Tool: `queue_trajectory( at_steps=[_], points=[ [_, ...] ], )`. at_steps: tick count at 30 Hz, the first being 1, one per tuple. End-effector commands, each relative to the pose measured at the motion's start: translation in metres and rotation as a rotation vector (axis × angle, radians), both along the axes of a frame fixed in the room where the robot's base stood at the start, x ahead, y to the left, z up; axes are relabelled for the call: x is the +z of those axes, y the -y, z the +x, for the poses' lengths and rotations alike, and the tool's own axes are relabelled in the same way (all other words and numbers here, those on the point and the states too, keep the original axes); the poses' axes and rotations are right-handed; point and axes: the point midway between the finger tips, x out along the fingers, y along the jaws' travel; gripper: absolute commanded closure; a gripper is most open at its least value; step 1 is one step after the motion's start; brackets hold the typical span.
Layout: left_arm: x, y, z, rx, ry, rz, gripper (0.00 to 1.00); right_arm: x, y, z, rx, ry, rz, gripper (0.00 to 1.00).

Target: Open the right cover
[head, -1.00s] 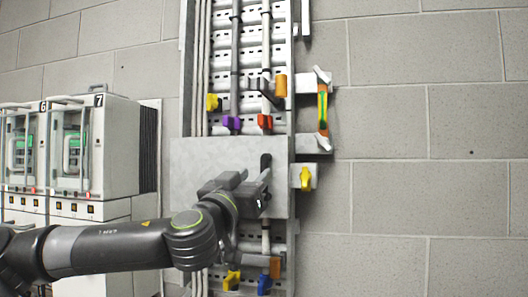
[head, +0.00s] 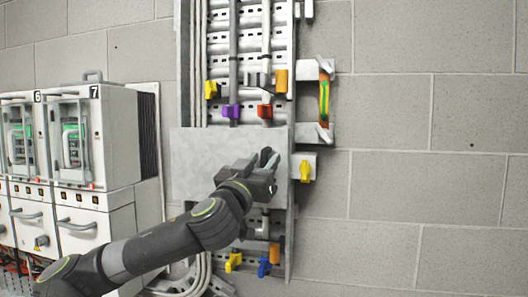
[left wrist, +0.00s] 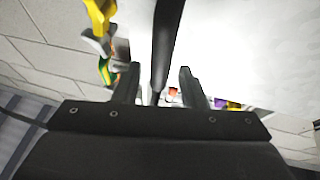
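A flat grey cover plate (head: 198,160) hangs over the cable ladder in the head view and looks flat against it. A dark upright handle (left wrist: 166,42) on the plate shows in the left wrist view. My left gripper (head: 265,172) is at the plate's right part and hides most of the handle in the head view. In the left wrist view my left gripper (left wrist: 160,72) is open, with the handle between its fingers and gaps on both sides. My right gripper is not in view.
Yellow (head: 305,171), purple (head: 231,111) and red (head: 265,111) clamps sit around the plate. A green-yellow strap (head: 324,96) is on a bracket at the right. Cabinets marked 6 and 7 (head: 112,145) stand at the left. The block wall at the right is clear.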

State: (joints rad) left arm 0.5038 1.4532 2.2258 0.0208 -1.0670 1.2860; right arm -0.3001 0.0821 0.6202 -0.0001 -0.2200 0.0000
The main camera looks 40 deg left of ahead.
Motion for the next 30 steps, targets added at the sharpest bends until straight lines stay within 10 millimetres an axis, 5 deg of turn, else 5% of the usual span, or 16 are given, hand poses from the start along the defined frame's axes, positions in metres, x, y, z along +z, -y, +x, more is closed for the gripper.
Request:
queue_trajectory(
  at_steps=[16,25,30],
  points=[
    [0.0031,-0.0020,0.0089,0.000,-0.001,0.002,0.62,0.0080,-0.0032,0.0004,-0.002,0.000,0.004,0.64],
    [0.0032,-0.0018,0.0088,-0.001,-0.001,0.002,1.00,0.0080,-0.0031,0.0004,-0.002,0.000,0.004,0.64],
    [0.0031,-0.0016,0.0088,-0.001,-0.001,0.002,1.00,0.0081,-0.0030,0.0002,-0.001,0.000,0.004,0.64]
  ],
)
